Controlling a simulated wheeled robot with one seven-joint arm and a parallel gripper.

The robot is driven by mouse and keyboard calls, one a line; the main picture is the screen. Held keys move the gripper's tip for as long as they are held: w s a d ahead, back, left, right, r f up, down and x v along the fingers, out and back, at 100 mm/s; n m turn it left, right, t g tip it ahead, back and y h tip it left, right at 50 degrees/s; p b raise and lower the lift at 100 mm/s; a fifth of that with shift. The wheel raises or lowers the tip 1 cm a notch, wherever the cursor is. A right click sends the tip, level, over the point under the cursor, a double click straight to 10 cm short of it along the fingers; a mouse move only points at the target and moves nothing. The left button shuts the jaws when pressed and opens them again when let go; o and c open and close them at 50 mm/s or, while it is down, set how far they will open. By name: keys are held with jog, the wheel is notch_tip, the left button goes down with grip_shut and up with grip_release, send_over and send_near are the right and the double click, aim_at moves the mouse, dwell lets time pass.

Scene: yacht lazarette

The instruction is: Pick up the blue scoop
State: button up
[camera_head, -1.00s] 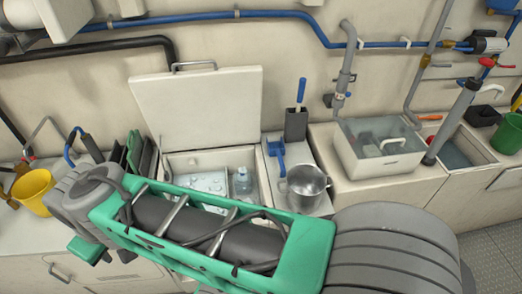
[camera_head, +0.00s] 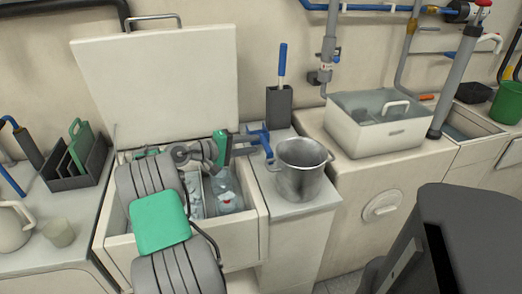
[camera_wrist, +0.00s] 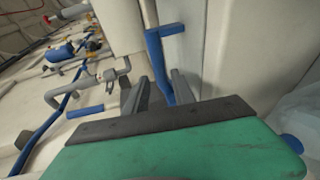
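The blue scoop (camera_head: 264,138) is on the narrow counter just left of the steel pot. In the wrist view the blue scoop (camera_wrist: 160,62) shows as a bent blue bar, its near end lying between the two finger lines. My gripper (camera_head: 246,145) reaches over the open locker from the left, with its fingertips at the scoop. In the wrist view my gripper (camera_wrist: 161,88) has its fingers apart, with a visible gap on both sides of the blue bar. I cannot tell whether either finger touches it.
The steel pot (camera_head: 302,170) stands close right of the scoop. A grey holder with a blue-handled tool (camera_head: 283,62) stands behind. The open locker (camera_head: 250,216) has a raised lid (camera_head: 160,80) and a bottle (camera_head: 227,195) inside. A clear-topped bin (camera_head: 370,145) is further right.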

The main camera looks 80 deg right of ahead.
aim_at(262, 143)
jog(key=b+x, duration=0.1)
jog(key=x, duration=0.4)
jog(key=shift+s+d+f, duration=0.2)
jog(key=shift+s+f, duration=0.05)
jog(key=shift+s, duration=0.05)
grip_shut()
